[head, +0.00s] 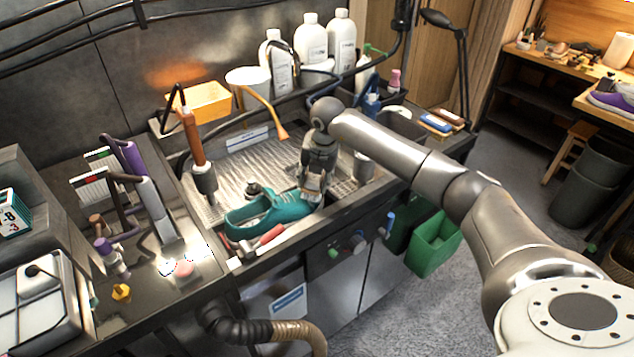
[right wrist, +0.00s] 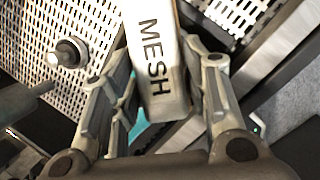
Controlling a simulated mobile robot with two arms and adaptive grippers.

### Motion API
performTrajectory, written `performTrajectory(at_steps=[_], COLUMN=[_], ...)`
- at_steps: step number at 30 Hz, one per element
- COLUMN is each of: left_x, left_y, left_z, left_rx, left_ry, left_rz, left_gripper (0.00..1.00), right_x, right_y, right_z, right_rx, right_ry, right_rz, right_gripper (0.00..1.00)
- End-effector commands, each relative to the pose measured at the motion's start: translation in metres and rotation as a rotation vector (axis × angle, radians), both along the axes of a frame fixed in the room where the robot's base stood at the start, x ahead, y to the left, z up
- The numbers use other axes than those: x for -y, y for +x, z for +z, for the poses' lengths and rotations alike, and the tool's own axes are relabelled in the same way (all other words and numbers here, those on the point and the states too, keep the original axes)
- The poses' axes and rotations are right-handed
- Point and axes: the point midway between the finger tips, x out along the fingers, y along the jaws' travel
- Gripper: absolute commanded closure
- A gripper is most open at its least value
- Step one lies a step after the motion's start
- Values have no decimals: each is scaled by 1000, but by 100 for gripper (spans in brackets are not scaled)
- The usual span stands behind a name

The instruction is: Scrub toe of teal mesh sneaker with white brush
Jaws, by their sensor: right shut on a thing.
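The teal mesh sneaker (head: 272,212) lies on the perforated metal sink tray near its front edge, its right end under my right gripper (head: 314,184). In the right wrist view my gripper (right wrist: 160,105) is shut on a white brush (right wrist: 155,50) marked "MESH". The brush's bristles are hidden, so I cannot tell whether they touch the sneaker. Only a small teal patch of the sneaker (right wrist: 139,124) shows below the brush in that view. My left gripper is not in view.
A red-handled tool (head: 262,241) lies along the front edge by the sneaker. White bottles (head: 311,42), a white bucket (head: 248,86) and a yellow bin (head: 204,100) stand behind the sink. A metal cup (head: 364,166) stands right of my gripper. The tray's middle (head: 250,163) is mostly clear.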

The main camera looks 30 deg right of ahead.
Motion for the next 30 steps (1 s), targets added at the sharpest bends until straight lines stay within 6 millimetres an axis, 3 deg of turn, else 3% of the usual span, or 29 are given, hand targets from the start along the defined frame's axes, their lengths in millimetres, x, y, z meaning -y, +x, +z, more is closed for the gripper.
performTrajectory(at_steps=[16, 23, 30], left_x=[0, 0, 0], left_y=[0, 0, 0], left_z=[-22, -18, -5], left_rx=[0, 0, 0], left_ry=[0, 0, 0], left_rz=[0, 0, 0], left_gripper=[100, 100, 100], right_x=[-2, -3, -1], right_y=[39, 35, 13], right_z=[-2, -4, -3], right_rx=[1, 1, -3], right_ry=[0, -1, -2], right_rz=[-1, 1, 0], right_gripper=[77, 77, 77])
